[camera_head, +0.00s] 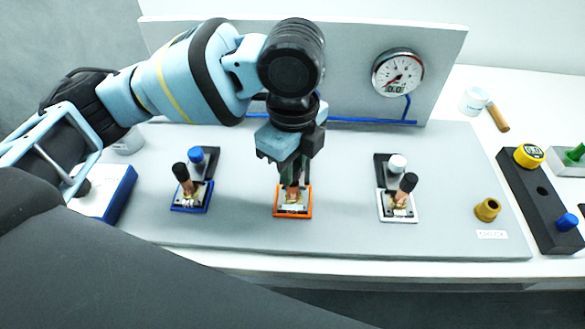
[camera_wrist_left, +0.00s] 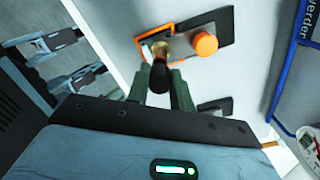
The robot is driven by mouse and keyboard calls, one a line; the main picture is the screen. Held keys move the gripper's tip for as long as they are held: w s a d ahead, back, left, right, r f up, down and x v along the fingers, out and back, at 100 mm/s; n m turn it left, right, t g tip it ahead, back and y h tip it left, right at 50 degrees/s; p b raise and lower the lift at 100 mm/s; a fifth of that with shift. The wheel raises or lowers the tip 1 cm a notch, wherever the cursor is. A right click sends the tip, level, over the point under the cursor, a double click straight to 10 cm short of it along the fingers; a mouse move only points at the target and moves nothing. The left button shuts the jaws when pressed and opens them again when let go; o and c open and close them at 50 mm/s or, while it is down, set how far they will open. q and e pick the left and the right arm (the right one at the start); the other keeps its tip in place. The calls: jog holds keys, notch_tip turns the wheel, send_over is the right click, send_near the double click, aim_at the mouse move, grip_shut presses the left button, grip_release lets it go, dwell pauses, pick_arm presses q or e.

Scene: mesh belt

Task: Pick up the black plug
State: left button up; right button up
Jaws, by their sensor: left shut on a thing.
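My left gripper (camera_head: 292,178) points down over the middle station, whose orange-framed plate (camera_head: 293,211) lies on the grey board. In the left wrist view its fingers (camera_wrist_left: 163,78) are closed around a black-capped lever (camera_wrist_left: 160,74) with a brass base, which still stands at the orange-framed plate. An orange knob (camera_wrist_left: 204,43) is beside it; the gripper hides it in the head view. I cannot make out a separate black plug. My right gripper is not in view.
Similar black-capped levers stand on a blue-framed plate (camera_head: 190,197) to the left and a white-framed plate (camera_head: 397,206) to the right. A gauge (camera_head: 398,73) is on the back panel. A brass fitting (camera_head: 487,209) and a black block (camera_head: 541,207) are at the right.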

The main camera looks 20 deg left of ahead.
pick_arm(q)
jog(key=shift+r, duration=0.9)
jog(key=s+d+p, duration=0.1)
jog(key=s+d, duration=0.1)
jog(key=s, duration=0.5)
jog(key=s+d+r+p, duration=0.1)
jog(key=s+d, duration=0.1)
jog(key=s, duration=0.6)
jog(key=shift+s, duration=0.25)
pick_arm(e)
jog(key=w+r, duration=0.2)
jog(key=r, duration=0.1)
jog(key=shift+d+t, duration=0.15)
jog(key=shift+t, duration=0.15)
pick_arm(q)
jog(key=shift+w+d+r, duration=0.1)
jog(key=shift+d, duration=0.05)
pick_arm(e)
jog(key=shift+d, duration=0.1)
